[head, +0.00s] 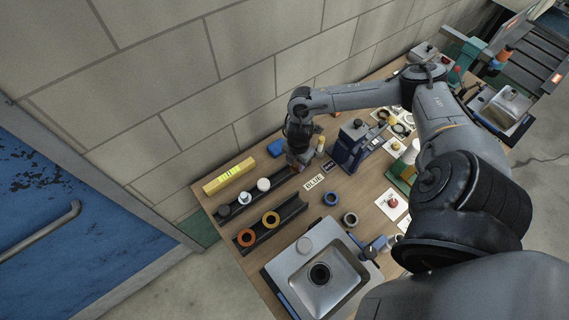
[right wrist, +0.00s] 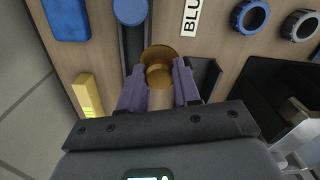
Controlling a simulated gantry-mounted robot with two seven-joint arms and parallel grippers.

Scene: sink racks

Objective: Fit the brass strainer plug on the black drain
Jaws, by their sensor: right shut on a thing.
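The brass strainer plug (right wrist: 159,56) is between the purple fingers of my right gripper (right wrist: 160,92), which are shut on it. My right gripper (head: 299,168) is at the far end of the rear black rack (head: 284,182); the plug is mostly hidden there in the head view. I cannot tell whether it still touches the rack. The black drain (head: 319,273) is a dark round opening in the steel sink basin (head: 345,283), at the near edge of the table, well apart from the plug. My left gripper is not in view.
The rear rack holds dark and white plugs (head: 264,184). The front rack (head: 288,212) holds an orange ring (head: 246,238) and a yellow ring (head: 271,219). A blue ring (head: 330,198) and a grey ring (head: 350,218) lie right of it. A pale disc (head: 305,245) sits on the sink's corner.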

